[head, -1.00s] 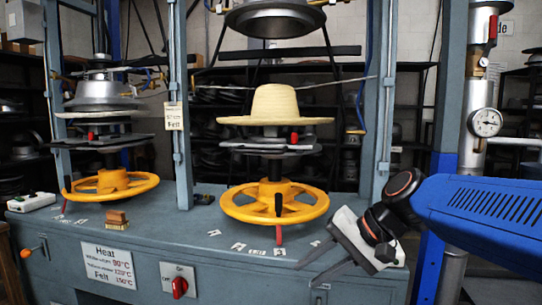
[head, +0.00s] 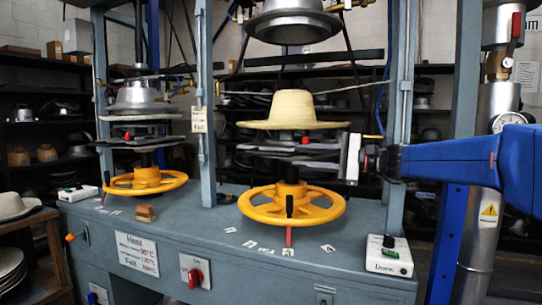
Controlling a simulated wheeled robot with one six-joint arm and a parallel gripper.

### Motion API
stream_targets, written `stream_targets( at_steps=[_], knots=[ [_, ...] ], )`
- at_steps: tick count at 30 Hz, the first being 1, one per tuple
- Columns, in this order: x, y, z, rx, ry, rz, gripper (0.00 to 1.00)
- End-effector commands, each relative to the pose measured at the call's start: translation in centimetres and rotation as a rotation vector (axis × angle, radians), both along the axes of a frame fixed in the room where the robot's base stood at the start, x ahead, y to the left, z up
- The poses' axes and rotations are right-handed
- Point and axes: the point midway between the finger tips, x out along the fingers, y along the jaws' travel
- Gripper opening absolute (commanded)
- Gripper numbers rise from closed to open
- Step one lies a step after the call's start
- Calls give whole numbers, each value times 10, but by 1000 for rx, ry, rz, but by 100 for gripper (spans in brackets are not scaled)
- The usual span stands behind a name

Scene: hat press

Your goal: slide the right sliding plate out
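The right sliding plate (head: 268,149) is a dark, flat plate in the right-hand press. It lies below a straw hat (head: 292,108) and above a yellow handwheel (head: 291,205). A small red knob (head: 305,139) shows just under the hat's brim. My gripper (head: 347,158) is at the plate's right end, at about the plate's height. It is seen nearly edge-on, and I cannot tell whether it touches the plate or how far its fingers are apart.
A metal press head (head: 290,27) hangs above the hat. The left press has its own plate (head: 130,141) and yellow handwheel (head: 146,182). Blue-grey posts (head: 203,100) flank the presses. A white control box (head: 389,256) stands at the bench's right end. Shelves with hats fill the background.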

Motion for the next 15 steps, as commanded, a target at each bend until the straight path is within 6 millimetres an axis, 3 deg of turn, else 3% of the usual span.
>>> stream_targets(
  at_steps=[15],
  knots=[
    [26,77,-1,-2,1,2,29]
  ],
)
